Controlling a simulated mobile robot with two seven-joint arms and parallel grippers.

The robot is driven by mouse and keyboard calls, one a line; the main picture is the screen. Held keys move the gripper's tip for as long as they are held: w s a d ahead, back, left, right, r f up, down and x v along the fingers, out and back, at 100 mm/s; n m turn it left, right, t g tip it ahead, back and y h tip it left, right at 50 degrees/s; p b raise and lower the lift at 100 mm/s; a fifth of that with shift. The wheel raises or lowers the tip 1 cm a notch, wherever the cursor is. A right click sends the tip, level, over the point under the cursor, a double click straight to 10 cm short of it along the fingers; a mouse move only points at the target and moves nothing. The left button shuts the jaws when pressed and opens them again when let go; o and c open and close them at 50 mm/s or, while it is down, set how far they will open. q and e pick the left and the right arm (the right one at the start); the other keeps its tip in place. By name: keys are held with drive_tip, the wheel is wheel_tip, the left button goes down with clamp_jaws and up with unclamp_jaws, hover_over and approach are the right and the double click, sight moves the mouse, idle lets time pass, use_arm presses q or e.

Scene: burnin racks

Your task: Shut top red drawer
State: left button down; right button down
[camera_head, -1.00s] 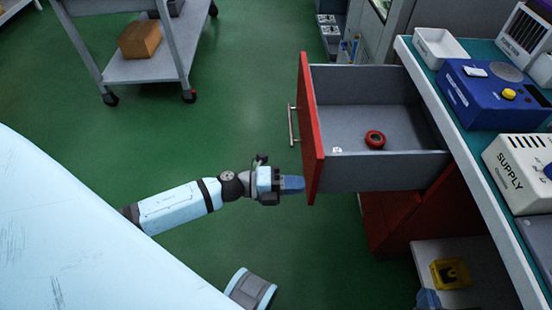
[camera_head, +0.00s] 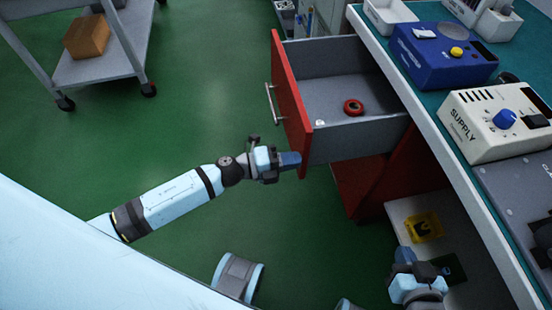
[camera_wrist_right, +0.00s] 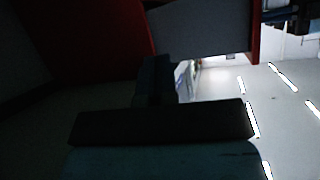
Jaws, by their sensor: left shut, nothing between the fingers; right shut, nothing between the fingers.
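The top red drawer (camera_head: 291,92) is pulled far out from under the workbench. Its red front faces left and carries a metal bar handle (camera_head: 270,103). A red ring-shaped item (camera_head: 353,107) and a small white piece lie on its grey floor. My left gripper (camera_head: 291,160) is shut and empty, with its blue fingertips at the lower near edge of the drawer front; whether they touch is unclear. My right gripper (camera_head: 404,256) is shut and empty, low at the bottom right, below the bench edge. The right wrist view is dark and shows its fingers (camera_wrist_right: 157,80) below a red-and-grey drawer part.
The workbench (camera_head: 430,118) holds a blue device (camera_head: 440,60), a white SUPPLY unit (camera_head: 490,122) and a white tray. A lower shelf holds a yellow item (camera_head: 424,227). A grey cart (camera_head: 105,55) with a cardboard box stands at upper left. The green floor left of the drawer is clear.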

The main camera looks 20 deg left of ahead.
use_arm(q)
drive_tip(key=b, duration=0.1)
approach(404, 139)
drive_tip(key=x, duration=0.5)
drive_tip(key=shift+d+f, duration=0.2)
drive_tip(key=shift+f, duration=0.2)
drive_tip(key=shift+w+d+r, duration=0.1)
drive_tip(key=shift+w+d, duration=0.05)
drive_tip(key=shift+d, duration=0.15)
drive_tip(key=shift+r, duration=0.15)
use_arm(e)
drive_tip(key=shift+a+r, duration=0.1)
drive_tip(key=shift+a, duration=0.1)
use_arm(q)
drive_tip(key=shift+w+d+r, duration=0.1)
drive_tip(key=shift+r, duration=0.05)
use_arm(e)
drive_tip(key=shift+s, duration=0.1)
